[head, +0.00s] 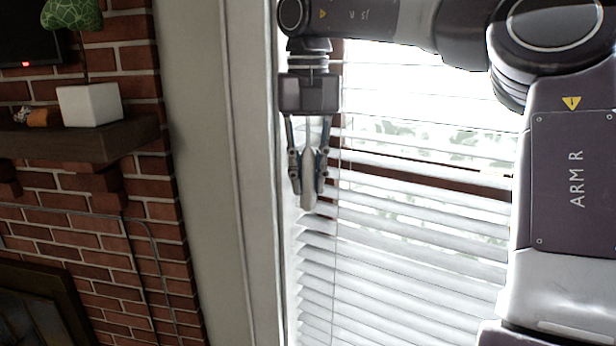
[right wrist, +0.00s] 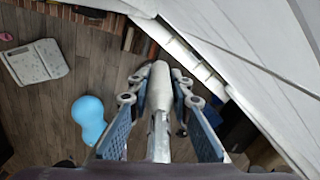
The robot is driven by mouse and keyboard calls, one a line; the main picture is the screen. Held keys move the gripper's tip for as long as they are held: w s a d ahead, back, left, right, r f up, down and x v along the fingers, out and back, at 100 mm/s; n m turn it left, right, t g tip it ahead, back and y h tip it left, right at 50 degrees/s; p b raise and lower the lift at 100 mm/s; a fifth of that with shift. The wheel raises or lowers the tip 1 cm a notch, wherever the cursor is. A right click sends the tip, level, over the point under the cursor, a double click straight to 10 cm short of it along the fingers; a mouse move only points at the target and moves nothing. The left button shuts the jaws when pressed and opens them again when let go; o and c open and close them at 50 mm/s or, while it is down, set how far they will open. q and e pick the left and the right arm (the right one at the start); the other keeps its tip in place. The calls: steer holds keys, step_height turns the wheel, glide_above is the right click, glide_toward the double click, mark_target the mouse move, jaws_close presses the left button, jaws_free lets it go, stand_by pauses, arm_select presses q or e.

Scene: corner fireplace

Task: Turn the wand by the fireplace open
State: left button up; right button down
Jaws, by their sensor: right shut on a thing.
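The wand (head: 308,194) is a pale grey-white handle hanging upright at the left edge of the white window blind (head: 400,240). My right gripper (head: 307,178) points down and is shut on the wand, with one finger on each side. In the right wrist view the wand (right wrist: 159,88) runs between the two blue-padded fingers. The blind is lowered, its slats tilted, with bright light and some greenery showing through gaps in the upper part. My left gripper is not in view.
The brick fireplace wall (head: 150,225) with a dark wooden mantel (head: 90,140) stands at the left. A white pot (head: 90,104) sits on the mantel. In the wrist view, a blue rounded object (right wrist: 89,118) and a white flat object (right wrist: 36,62) lie on the wooden floor.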

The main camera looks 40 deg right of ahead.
mark_target(308, 155)
steer(key=shift+w+r, duration=0.1)
stand_by(0.3)
steer(key=c, duration=1.8)
jaws_free()
steer(key=shift+o, duration=0.2)
steer(key=shift+r, duration=3.7)
steer(key=shift+f, duration=0.1)
